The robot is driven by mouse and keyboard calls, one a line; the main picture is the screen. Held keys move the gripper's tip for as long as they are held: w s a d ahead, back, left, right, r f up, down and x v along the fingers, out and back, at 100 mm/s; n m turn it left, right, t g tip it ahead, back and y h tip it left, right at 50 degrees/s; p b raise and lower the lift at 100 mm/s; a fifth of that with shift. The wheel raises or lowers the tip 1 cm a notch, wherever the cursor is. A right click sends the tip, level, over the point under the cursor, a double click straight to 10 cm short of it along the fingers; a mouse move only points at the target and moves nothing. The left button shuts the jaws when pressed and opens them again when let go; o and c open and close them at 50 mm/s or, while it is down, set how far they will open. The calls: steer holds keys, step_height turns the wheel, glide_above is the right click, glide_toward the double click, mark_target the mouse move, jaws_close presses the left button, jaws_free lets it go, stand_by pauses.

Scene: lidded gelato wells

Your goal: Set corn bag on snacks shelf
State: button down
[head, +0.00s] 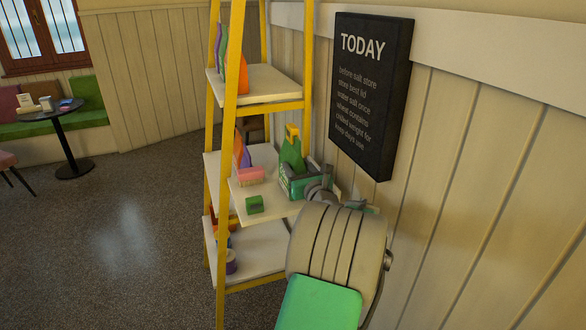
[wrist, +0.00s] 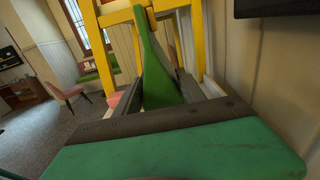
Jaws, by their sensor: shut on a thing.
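A green bag with a yellow upper part (head: 291,152) stands up out of my gripper (head: 300,180), which is shut on it. In the wrist view the green bag (wrist: 156,72) shows edge-on between the fingers, with yellow shelf frame behind it. I cannot read a label, so I cannot confirm it is the corn bag. The gripper is at the middle level of a yellow-framed shelf unit with pale boards (head: 262,205). I cannot tell whether the bag's base touches the board. No label marks which board is the snacks shelf; the top board (head: 262,92) holds several coloured bags (head: 236,75).
The middle level holds a pink block (head: 251,176), a green block (head: 254,204) and an orange and purple bag (head: 242,152). The lower board (head: 255,252) holds a purple roll (head: 231,262). A yellow post (head: 228,130) stands in front; a panelled wall with a blackboard (head: 370,95) is to the right.

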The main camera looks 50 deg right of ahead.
steer(key=shift+r, duration=0.2)
steer(key=shift+r+p, duration=0.4)
steer(key=shift+p, duration=0.25)
steer(key=p+v, duration=0.1)
steer(key=v, duration=1.6)
steer(key=shift+s, duration=0.2)
stand_by(0.4)
steer(key=shift+a, duration=0.1)
